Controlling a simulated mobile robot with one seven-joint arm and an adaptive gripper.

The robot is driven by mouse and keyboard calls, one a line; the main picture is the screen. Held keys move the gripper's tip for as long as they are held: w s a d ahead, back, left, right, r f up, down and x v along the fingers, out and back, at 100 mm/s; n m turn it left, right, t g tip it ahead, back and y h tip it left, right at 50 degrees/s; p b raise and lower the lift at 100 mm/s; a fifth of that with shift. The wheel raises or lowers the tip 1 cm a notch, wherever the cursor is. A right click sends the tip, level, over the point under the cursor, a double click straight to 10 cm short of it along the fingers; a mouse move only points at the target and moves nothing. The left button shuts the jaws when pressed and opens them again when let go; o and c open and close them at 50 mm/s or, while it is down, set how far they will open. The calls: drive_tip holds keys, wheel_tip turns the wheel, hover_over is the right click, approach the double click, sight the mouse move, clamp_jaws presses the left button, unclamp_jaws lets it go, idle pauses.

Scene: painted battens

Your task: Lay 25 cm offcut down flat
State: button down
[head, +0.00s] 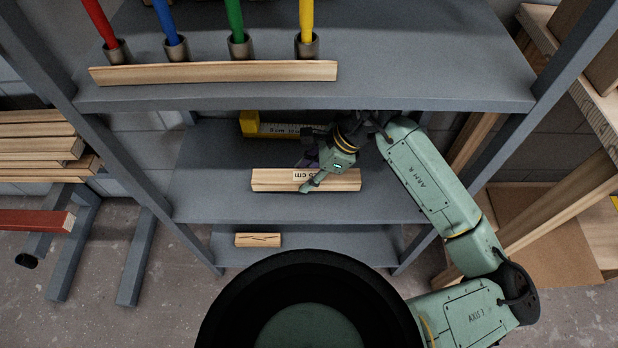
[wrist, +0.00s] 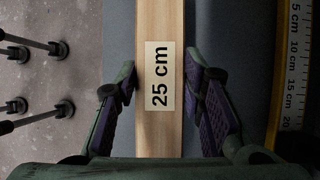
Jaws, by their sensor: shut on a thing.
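The 25 cm offcut (head: 270,181) is a pale wooden batten with a white "25 cm" label. In the head view it lies level, lengthwise along the front part of the grey middle shelf (head: 205,190). I cannot tell whether it touches the shelf or is just above it. My gripper (head: 312,179) is shut on it right of its middle, partly hiding its top. In the wrist view the purple-padded fingers of my gripper (wrist: 161,72) are on both sides of the offcut (wrist: 160,120), at the label.
A yellow measuring rule (head: 285,129) lies behind on the same shelf, also in the wrist view (wrist: 292,70). The upper shelf (head: 420,75) overhangs, with coloured rods in cups. A short wooden block (head: 258,240) lies on the lower shelf. Shelf posts stand on both sides.

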sight(326, 176)
drive_tip(key=shift+f+p, duration=0.3)
drive_tip(key=shift+f, duration=1.45)
drive_tip(key=shift+f, duration=0.1)
drive_tip(key=c, duration=1.1)
unclamp_jaws()
drive_tip(key=shift+o, duration=0.2)
drive_tip(key=shift+r, duration=0.2)
drive_tip(key=b+v, duration=0.1)
drive_tip(key=v, duration=0.6)
drive_tip(key=shift+d+r, duration=0.15)
